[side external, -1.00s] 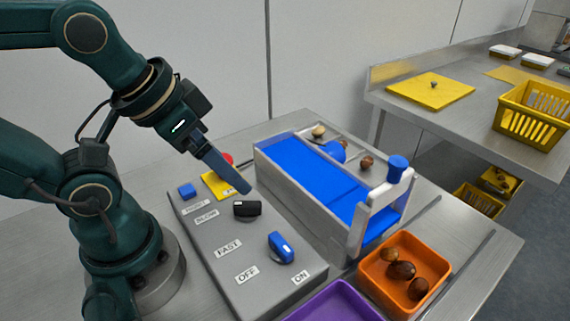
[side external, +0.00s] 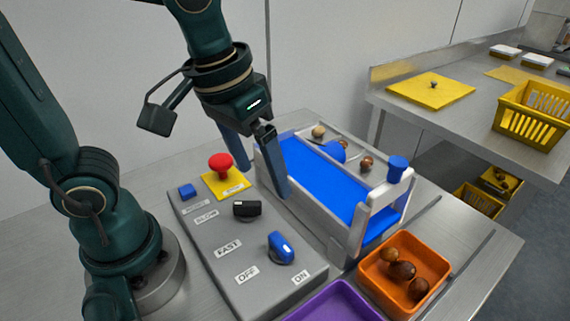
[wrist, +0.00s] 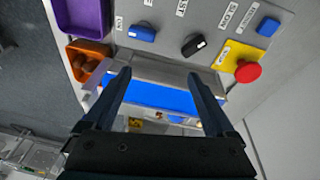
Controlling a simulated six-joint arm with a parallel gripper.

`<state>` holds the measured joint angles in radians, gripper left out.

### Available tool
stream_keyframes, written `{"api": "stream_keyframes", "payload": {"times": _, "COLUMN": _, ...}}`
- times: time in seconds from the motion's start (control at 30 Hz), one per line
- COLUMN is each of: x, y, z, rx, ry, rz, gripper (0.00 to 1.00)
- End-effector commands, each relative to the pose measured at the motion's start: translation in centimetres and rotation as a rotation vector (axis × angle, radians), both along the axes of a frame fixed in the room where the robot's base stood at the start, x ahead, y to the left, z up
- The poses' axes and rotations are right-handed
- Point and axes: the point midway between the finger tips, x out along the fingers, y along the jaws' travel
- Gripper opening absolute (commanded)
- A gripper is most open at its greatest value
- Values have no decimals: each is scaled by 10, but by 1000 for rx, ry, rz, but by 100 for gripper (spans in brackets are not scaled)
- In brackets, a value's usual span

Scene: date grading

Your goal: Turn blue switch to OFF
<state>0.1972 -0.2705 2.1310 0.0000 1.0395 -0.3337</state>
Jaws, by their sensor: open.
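The blue switch (side external: 281,248) is a knob near the front of the grey control panel (side external: 218,262), with an OFF label (side external: 247,275) and an ON label (side external: 301,277) beside it. Its light-marked end appears to lie toward ON. The knob also shows in the wrist view (wrist: 142,33), beyond the fingertips. My gripper (side external: 265,180) is open and empty, above the far side of the panel by the blue belt, well apart from the blue switch. In the wrist view my gripper (wrist: 158,74) has its fingers wide apart over the belt unit's near edge.
A black switch (side external: 247,209), a red mushroom button (side external: 220,166) and a small blue button (side external: 187,191) are on the same panel. The blue belt unit (side external: 312,178) stands beside it. An orange tray (side external: 371,278) with dates and a purple tray (side external: 335,303) are at the front.

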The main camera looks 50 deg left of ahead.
Motion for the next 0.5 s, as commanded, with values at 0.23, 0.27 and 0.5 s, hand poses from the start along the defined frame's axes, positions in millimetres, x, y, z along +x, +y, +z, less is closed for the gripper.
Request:
{"api": "stream_keyframes", "payload": {"times": 0.23, "x": 8, "y": -35, "z": -31, "rx": 38, "ry": 175, "rz": -83, "gripper": 90}}
{"api": "stream_keyframes", "payload": {"times": 0.27, "x": 8, "y": -37, "z": -34, "rx": 43, "ry": 188, "rz": -93, "gripper": 90}}
{"api": "stream_keyframes", "payload": {"times": 0.5, "x": 1, "y": -46, "z": -53, "rx": 66, "ry": 239, "rz": -138, "gripper": 90}}
